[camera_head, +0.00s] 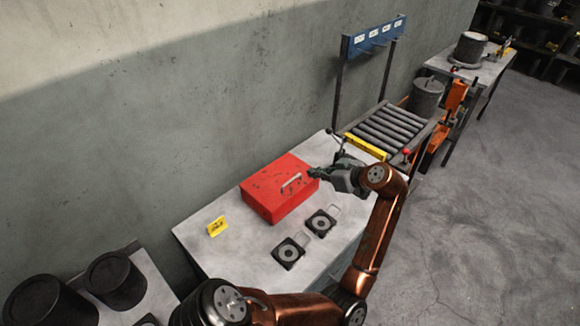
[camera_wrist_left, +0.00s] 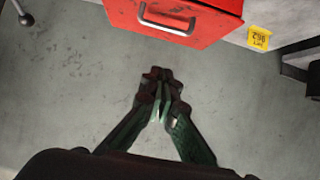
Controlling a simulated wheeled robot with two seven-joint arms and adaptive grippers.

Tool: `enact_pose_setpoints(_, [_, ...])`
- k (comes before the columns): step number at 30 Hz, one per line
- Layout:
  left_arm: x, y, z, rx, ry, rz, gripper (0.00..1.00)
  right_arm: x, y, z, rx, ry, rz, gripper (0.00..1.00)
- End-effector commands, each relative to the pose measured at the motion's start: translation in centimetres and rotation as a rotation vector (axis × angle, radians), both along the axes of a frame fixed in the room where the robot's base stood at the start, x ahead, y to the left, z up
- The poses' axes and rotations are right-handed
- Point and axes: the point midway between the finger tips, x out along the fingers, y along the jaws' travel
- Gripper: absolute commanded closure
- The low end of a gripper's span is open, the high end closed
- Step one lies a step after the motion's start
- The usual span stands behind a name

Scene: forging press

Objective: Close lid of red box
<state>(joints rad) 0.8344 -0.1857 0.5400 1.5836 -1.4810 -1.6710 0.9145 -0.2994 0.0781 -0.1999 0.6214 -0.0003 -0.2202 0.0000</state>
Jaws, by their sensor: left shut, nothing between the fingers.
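The red box (camera_head: 272,203) stands on the grey table. Its lid, with a metal handle (camera_head: 291,183), looks down over the box; I cannot tell whether it is fully seated. In the left wrist view the red box (camera_wrist_left: 195,38) is at the top edge, its handle (camera_wrist_left: 168,20) showing and the rest cut off. My left gripper (camera_head: 314,173) is at the box's right end in the head view; contact is unclear. In the wrist view the left gripper (camera_wrist_left: 160,82) has its fingers together and empty, apart from the handle. My right gripper is not in view.
A yellow tag (camera_head: 217,226) stands left of the box. Two dark plates with round centres, one of them here (camera_head: 289,252), lie in front of it. A roller conveyor (camera_head: 389,130) stands beyond the table. The wall (camera_head: 150,150) runs close behind.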

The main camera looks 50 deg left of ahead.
Motion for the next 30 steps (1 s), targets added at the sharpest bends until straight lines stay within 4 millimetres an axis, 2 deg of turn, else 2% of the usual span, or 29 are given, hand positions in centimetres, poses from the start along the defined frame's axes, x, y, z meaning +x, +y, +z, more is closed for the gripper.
enact_pose_setpoints(1, [0.0, -0.1, 1.4, -0.026, -0.001, -0.003, 1.0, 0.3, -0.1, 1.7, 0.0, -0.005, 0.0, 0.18])
enact_pose_setpoints(3, [0.2, -0.3, 1.5, -0.054, 0.001, -0.006, 1.0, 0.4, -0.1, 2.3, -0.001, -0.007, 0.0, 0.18])
enact_pose_setpoints(8, [0.2, -0.2, 1.3, -0.082, 0.003, -0.007, 1.0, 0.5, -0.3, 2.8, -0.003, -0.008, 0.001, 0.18])
enact_pose_setpoints(11, [0.2, 0.4, 0.6, -0.083, 0.004, -0.007, 1.0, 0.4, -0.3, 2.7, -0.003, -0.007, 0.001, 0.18])
enact_pose_setpoints(25, [-0.6, 7.7, -4.5, -0.08, 0.004, -0.005, 1.0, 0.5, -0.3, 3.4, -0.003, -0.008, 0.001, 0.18])
enact_pose_setpoints(30, [-0.6, 8.1, -7.0, -0.082, 0.005, -0.008, 1.0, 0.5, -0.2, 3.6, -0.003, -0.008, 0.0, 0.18])
